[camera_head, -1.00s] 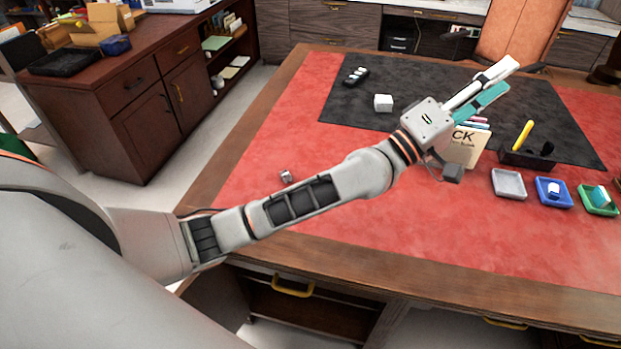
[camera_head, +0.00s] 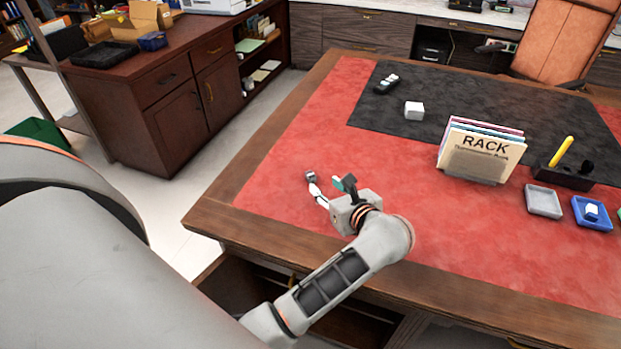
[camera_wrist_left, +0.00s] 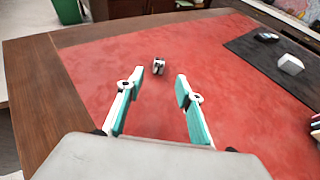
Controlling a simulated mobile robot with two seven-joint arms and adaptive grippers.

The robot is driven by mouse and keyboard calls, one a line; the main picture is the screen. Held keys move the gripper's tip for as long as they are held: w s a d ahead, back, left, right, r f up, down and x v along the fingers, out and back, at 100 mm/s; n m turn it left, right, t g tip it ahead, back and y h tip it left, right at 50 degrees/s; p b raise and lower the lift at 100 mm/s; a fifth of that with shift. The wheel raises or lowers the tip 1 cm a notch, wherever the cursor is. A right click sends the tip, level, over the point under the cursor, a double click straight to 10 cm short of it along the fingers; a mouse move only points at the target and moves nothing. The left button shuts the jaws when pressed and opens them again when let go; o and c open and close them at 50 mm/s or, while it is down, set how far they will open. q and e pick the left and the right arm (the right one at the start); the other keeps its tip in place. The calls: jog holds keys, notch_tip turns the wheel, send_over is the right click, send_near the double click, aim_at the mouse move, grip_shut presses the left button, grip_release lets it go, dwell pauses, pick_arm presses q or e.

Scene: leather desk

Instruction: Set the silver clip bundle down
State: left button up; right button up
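The silver clip bundle (camera_head: 311,177) is a small silver-grey piece lying on the red desk surface near the desk's left side. It also shows in the left wrist view (camera_wrist_left: 159,66), just beyond the fingertips and roughly between their lines. My left gripper (camera_head: 329,187) is low over the red surface, close to the bundle. In the left wrist view its two white and teal fingers are spread apart with nothing between them, so it is open. In the head view I cannot tell whether a finger touches the bundle. My right gripper is not in view.
A rack of cards (camera_head: 480,152), a grey tray (camera_head: 544,201), a blue tray (camera_head: 592,213) and a dark pen holder (camera_head: 563,177) stand at right. The red surface around the bundle is clear.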

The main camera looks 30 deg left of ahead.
aim_at(313, 179)
pick_arm(q)
jog(key=shift+a+f, duration=0.25)
jog(key=shift+a, duration=0.05)
jog(key=x, duration=0.7)
jog(key=shift+w+f, duration=0.1)
jog(key=shift+f, duration=0.1)
grip_shut()
